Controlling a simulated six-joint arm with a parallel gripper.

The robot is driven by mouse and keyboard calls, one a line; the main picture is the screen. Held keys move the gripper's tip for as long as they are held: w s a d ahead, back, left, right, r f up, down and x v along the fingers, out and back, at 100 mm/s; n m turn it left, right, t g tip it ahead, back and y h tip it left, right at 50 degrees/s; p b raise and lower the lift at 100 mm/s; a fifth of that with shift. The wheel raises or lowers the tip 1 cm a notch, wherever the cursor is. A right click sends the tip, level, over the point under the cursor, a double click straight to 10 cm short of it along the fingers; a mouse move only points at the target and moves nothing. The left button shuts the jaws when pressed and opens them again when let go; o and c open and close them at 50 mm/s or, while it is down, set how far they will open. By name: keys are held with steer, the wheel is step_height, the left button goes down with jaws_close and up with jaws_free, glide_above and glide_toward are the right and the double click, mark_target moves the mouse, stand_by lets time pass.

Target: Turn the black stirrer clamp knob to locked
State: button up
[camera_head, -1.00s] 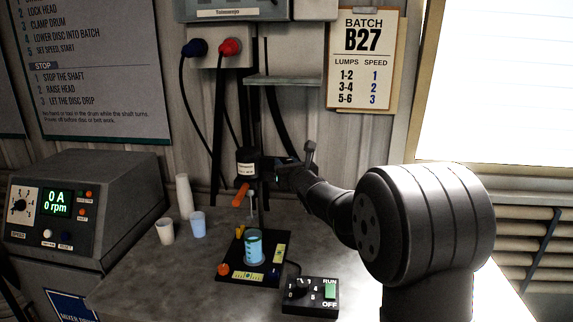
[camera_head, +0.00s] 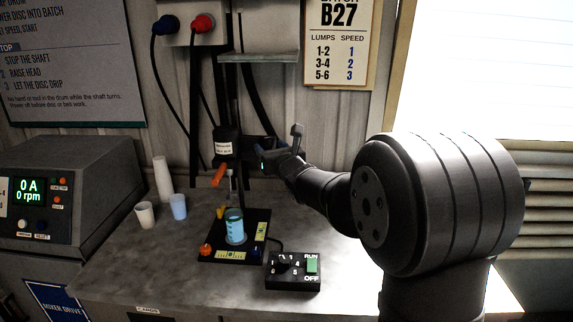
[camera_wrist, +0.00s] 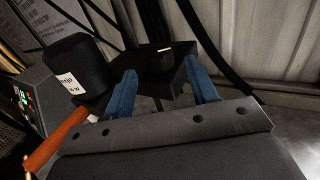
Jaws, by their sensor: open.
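The black stirrer head (camera_head: 226,142) with a white label hangs on its column above the blue-green drum (camera_head: 235,226). In the wrist view the head (camera_wrist: 78,65) is at the left, with an orange lever (camera_wrist: 60,138) below it. A black block (camera_wrist: 172,62) with a short white mark on top lies between and just beyond my fingertips; it looks like the clamp knob part, but its shape is dark. My gripper (camera_wrist: 161,70) is open, its blue fingers either side of the block's near side. Contact cannot be told. In the head view my gripper (camera_head: 268,160) is right of the head.
A control box (camera_head: 293,271) with a dial and a green switch sits in front of the drum base. White cups (camera_head: 145,214) stand at left beside the mixer drive unit (camera_head: 45,190). Cables hang behind the column, and a shelf (camera_head: 258,57) is above.

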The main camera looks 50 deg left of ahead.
mark_target(267, 144)
steer(key=v, duration=1.2)
steer(key=w+a+m, duration=0.1)
steer(key=a+m, duration=0.4)
steer(key=m, duration=0.7)
steer(key=w+a+m, duration=0.2)
steer(key=a+m, duration=0.4)
steer(key=m, duration=0.6)
steer(key=w+a+m, duration=0.2)
steer(key=a+m, duration=0.3)
steer(key=m, duration=0.7)
steer(key=shift+w+a, duration=0.15)
steer(key=shift+a, duration=0.2)
